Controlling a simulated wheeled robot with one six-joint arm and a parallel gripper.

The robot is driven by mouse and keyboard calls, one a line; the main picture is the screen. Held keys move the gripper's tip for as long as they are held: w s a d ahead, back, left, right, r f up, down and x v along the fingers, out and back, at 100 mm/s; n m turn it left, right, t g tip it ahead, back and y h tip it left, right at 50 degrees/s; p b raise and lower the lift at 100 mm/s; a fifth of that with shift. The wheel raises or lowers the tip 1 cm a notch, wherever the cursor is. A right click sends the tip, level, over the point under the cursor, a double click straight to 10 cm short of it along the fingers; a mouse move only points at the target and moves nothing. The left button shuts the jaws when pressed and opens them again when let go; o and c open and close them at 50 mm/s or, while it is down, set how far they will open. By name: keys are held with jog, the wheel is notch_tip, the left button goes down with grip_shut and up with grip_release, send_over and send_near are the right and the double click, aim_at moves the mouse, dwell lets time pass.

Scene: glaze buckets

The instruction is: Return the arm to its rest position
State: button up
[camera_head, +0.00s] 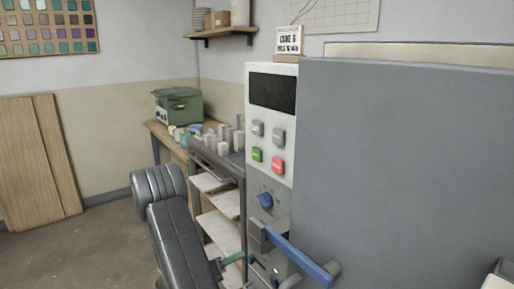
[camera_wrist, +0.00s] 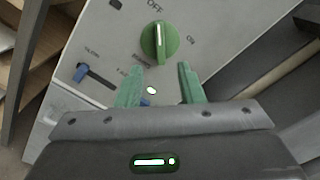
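My gripper (camera_wrist: 160,68) is open and empty in the wrist view, its two green fingers spread apart in front of a pale control panel (camera_wrist: 110,40). A round green knob (camera_wrist: 159,40) marked OFF and ON sits just beyond the fingertips. A blue slider knob (camera_wrist: 82,74) is to the left of the fingers. Much of the gripper is hidden or cut off there.
The machine carries a blue knob (camera_head: 265,201), several buttons and a blue handle bar (camera_head: 300,261) close to my gripper. A shelf rack (camera_head: 220,200) and a bench with a green box (camera_head: 178,106) stand behind my arm. Bare floor (camera_head: 90,240) lies left.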

jog(key=w+d+m+b, duration=0.5)
jog(key=d+m+b, duration=0.2)
jog(key=m, duration=0.2)
jog(key=shift+m, duration=0.3)
dwell(0.5)
jog(key=shift+d, duration=0.15)
